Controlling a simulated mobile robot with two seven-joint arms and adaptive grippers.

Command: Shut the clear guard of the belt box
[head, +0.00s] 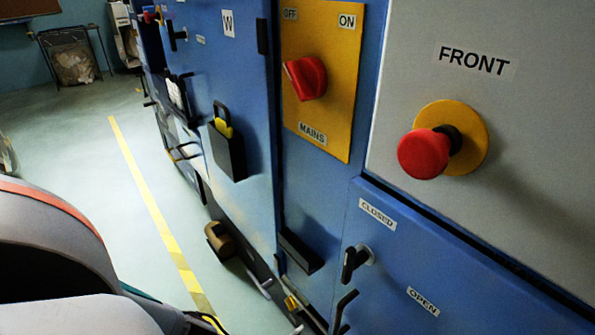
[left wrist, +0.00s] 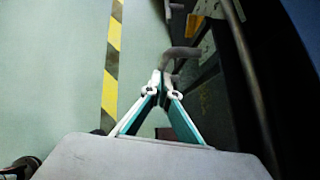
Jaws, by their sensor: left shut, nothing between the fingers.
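My left gripper (left wrist: 160,82) shows in the left wrist view with its teal and white fingers drawn together at the tips and nothing between them. A grey bent bar (left wrist: 181,53) is just beyond the fingertips; I cannot tell if they touch. A dark recess or panel (left wrist: 270,75) with a long rod (left wrist: 243,60) lies to the right of the fingers. I cannot make out the clear guard or the belt box for sure in either view. In the head view the left arm comes in at the lower left and its fingers are not clear. My right gripper is in neither view.
A blue machine front (head: 240,70) carries a red MAINS knob (head: 305,78), a red stop button (head: 424,154), and a black handle (head: 354,262) between CLOSED and OPEN labels. A brown roll-like part (head: 220,240) sticks out low down. Green floor with a yellow-striped line (head: 150,195) is free at left.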

